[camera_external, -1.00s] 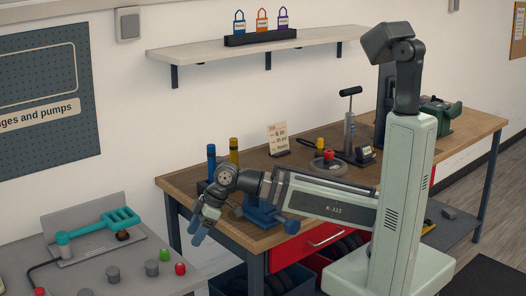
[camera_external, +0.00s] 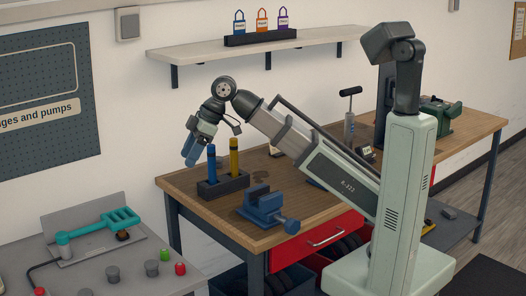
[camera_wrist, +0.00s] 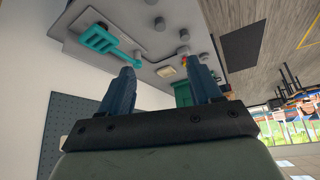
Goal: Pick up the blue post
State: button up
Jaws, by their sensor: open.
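The blue post (camera_external: 211,163) stands upright in a dark block (camera_external: 223,187) on the left end of the wooden workbench. A yellow post (camera_external: 234,158) stands beside it in the same block. My gripper (camera_external: 189,160) hangs above and just left of the blue post, with its blue fingers pointing down. It is open and empty. In the wrist view, the two fingers of my gripper (camera_wrist: 165,85) are spread apart with nothing between them. The blue post does not show in the wrist view.
A blue vise (camera_external: 264,204) sits at the bench's front edge, right of the block. A grey table (camera_external: 135,268) with a teal handle (camera_external: 100,226) and several knobs is at lower left. A shelf (camera_external: 200,50) with padlocks hangs on the wall above.

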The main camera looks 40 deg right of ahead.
jog(key=w+d+r+h, duration=0.2)
jog(key=w+d, duration=2.4)
jog(key=d, duration=0.4)
send_near(209, 153)
jog(key=shift+g, duration=0.4)
jog(key=f, duration=0.1)
jog(key=w+f, duration=0.1)
jog(key=f, duration=0.1)
jog(key=w+f, duration=0.1)
jog(key=shift+d+f, duration=0.1)
jog(key=shift+f, duration=0.15)
jog(key=shift+a+x, duration=0.2)
jog(key=shift+x, duration=1.3)
jog(key=shift+a+x, duration=0.15)
jog(key=shift+x, duration=1.3)
jog(key=shift+w+r, duration=0.1)
jog(key=shift+r, duration=0.1)
grip_shut()
